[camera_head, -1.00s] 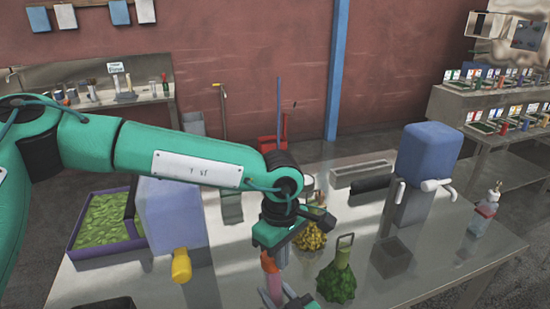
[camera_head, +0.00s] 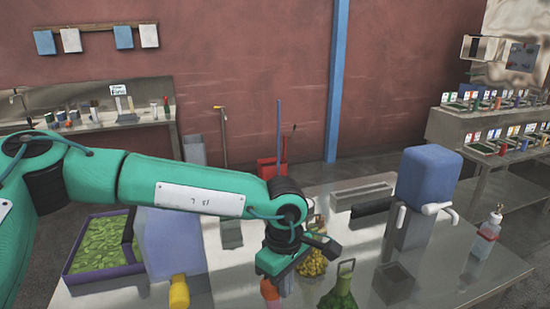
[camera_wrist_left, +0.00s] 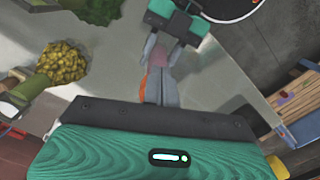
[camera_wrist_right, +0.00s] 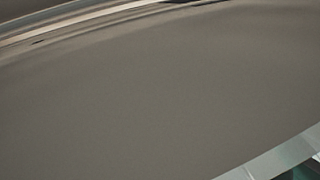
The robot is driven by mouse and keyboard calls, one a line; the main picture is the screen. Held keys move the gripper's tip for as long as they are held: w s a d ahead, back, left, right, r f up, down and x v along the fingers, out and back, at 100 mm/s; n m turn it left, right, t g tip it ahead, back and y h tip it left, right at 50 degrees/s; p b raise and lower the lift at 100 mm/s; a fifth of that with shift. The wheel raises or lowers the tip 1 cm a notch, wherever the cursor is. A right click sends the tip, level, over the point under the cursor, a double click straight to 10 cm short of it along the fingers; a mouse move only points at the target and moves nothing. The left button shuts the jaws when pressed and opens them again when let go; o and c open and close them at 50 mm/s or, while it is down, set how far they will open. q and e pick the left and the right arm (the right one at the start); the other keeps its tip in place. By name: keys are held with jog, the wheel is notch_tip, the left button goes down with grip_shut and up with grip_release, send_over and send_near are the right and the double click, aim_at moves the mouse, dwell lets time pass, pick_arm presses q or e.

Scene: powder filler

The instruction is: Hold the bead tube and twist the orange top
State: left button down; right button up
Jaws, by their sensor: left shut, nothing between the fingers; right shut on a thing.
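My left gripper (camera_head: 284,288) points down over the table's front, its fingers shut. The orange top (camera_head: 269,289) shows right beside its fingers; in the left wrist view an orange sliver (camera_wrist_left: 143,83) shows along the left edge of the grey fingers (camera_wrist_left: 160,88). The pinkish bead tube (camera_wrist_left: 159,52) shows just past the fingertips in that view. My right gripper (camera_wrist_left: 172,24), teal and black, is shut on the tube there. I cannot tell whether the left fingers touch the top.
A green-bodied container (camera_head: 340,292) and a yellow clump (camera_head: 312,262) stand close right of the left gripper. A grey open box (camera_head: 394,284), a blue-topped machine (camera_head: 428,178) and a bottle (camera_head: 486,235) stand further right. A purple-rimmed tray (camera_head: 68,262) is at left.

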pick_arm(q)
notch_tip(320, 180, up, 6)
pick_arm(e)
jog(key=shift+f, duration=0.2)
pick_arm(q)
jog(key=shift+w+a, duration=0.1)
dwell(0.3)
pick_arm(e)
jog(key=o, duration=1.2)
jog(key=shift+r, duration=0.1)
jog(key=shift+c, duration=0.2)
